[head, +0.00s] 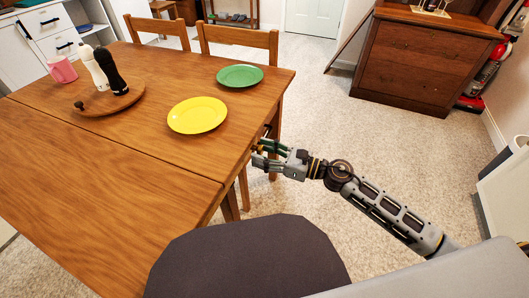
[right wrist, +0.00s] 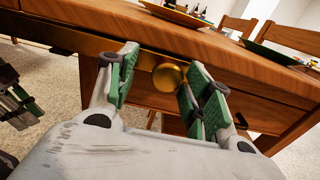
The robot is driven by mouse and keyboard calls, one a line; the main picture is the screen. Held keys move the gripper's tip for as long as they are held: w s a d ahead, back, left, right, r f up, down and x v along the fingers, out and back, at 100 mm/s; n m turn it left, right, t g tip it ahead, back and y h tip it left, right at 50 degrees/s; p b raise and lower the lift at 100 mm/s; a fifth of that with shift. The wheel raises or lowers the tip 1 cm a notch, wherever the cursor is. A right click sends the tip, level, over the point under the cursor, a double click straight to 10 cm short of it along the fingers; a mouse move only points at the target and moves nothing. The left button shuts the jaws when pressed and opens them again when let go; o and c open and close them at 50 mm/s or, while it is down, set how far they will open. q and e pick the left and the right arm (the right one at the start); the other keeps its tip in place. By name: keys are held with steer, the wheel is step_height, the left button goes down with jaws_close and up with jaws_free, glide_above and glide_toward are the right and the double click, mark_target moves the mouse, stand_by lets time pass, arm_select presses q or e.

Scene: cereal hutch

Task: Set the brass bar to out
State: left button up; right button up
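The brass bar (right wrist: 90,42) looks like a narrow brass strip under the table's edge in the right wrist view. A round brass knob (right wrist: 168,77) shows near its right end, and I cannot tell how they are joined. My right gripper (head: 262,155) is open beside the table's edge in the head view. In the right wrist view its green-padded fingers (right wrist: 160,90) stand on either side of the knob, with gaps visible. At the left of that view, part of what looks like my left gripper (right wrist: 20,105) shows, its opening unclear.
The wooden table (head: 100,170) carries a yellow plate (head: 197,115), a green plate (head: 240,76) and a round board (head: 95,108) with two mills. Chairs (head: 240,38) stand at its far side. Carpet to the right is clear up to a wooden cabinet (head: 415,65).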

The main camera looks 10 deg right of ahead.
steer(key=shift+d, duration=0.1)
steer(key=shift+d, duration=0.15)
steer(key=shift+v, duration=0.95)
steer(key=v, duration=0.9)
steer(key=shift+s+d, duration=0.2)
steer(key=shift+s, duration=0.1)
steer(key=shift+d, duration=0.1)
stand_by(0.6)
